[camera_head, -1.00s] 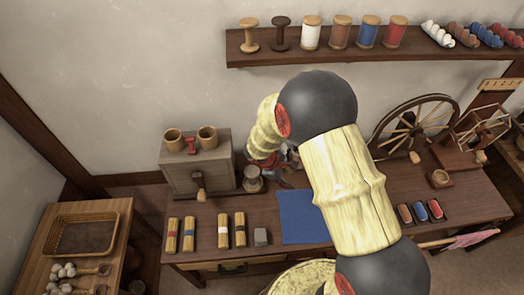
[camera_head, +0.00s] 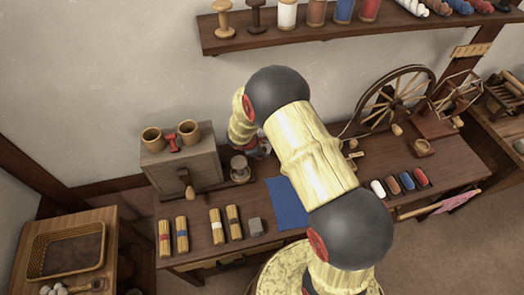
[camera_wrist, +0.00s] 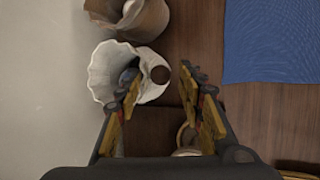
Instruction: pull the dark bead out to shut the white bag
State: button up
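The white bag (camera_wrist: 104,74) lies with its pale, ruffled mouth showing in the wrist view, with something dark grey in its opening. The dark bead (camera_wrist: 160,75) is a round brown ball at the bag's right side. My gripper (camera_wrist: 159,82) is open, with one finger over the bag's edge left of the bead and the other right of it. The bead appears between the fingertips; I cannot tell its depth relative to them. In the head view my arm hides the bag and bead.
A brown bag (camera_wrist: 143,20) stands just beyond the white one. A blue cloth (camera_wrist: 270,40) lies to the right. In the head view, a crank box (camera_head: 183,160) stands left of my gripper, a spinning wheel (camera_head: 395,100) right, and a spool shelf (camera_head: 350,31) above.

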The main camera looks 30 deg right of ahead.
jog(key=shift+d+f, duration=0.15)
jog(key=shift+f, duration=0.1)
jog(key=shift+c, duration=0.5)
grip_shut()
dwell(0.4)
